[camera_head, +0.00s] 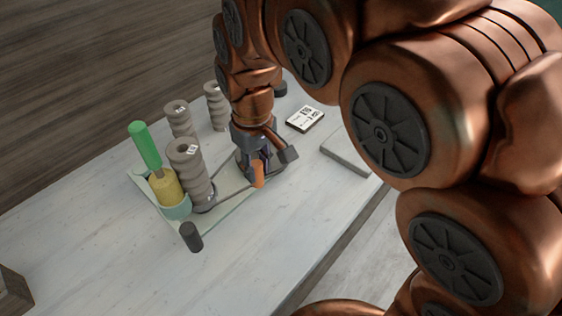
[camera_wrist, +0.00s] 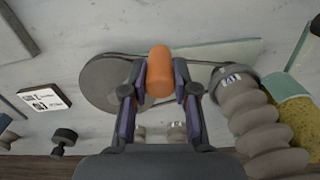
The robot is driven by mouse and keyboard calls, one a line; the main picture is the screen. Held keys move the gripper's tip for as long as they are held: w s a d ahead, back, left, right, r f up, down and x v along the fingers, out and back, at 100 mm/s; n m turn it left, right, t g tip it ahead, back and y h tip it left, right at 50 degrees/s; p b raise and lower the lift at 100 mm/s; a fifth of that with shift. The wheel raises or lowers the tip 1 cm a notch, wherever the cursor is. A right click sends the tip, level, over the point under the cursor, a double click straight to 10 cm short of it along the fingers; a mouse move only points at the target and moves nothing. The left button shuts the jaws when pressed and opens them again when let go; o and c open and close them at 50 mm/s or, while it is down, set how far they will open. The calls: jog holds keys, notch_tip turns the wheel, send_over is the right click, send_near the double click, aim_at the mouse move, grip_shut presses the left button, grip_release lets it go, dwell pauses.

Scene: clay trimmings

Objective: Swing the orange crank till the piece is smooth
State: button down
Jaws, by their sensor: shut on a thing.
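The orange crank handle (camera_wrist: 159,72) is between the fingers of my gripper (camera_wrist: 160,88) in the wrist view. In the head view the orange handle (camera_head: 258,174) shows just below my gripper (camera_head: 262,160), which is shut on it. The dark round wheel (camera_wrist: 98,84) lies under the gripper, with a belt running from it towards a ribbed grey clay piece (camera_head: 188,168). This piece stands upright at the belt's other end and also shows in the wrist view (camera_wrist: 258,125). Its surface has thick ridges. The crank's arm is mostly hidden by the gripper.
A yellow sponge (camera_head: 167,188) and a green-handled tool (camera_head: 145,146) stand in a pale green holder (camera_head: 178,211) beside the piece. Two more ribbed pieces (camera_head: 180,119) (camera_head: 216,106) stand behind. A dark cylinder (camera_head: 191,237) is in front; a labelled card (camera_head: 305,119) lies behind right. The table's front left is clear.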

jog(key=shift+a, duration=0.5)
jog(key=c, duration=0.9)
grip_release()
jog(key=shift+r, duration=6.05)
jog(key=shift+d, duration=0.1)
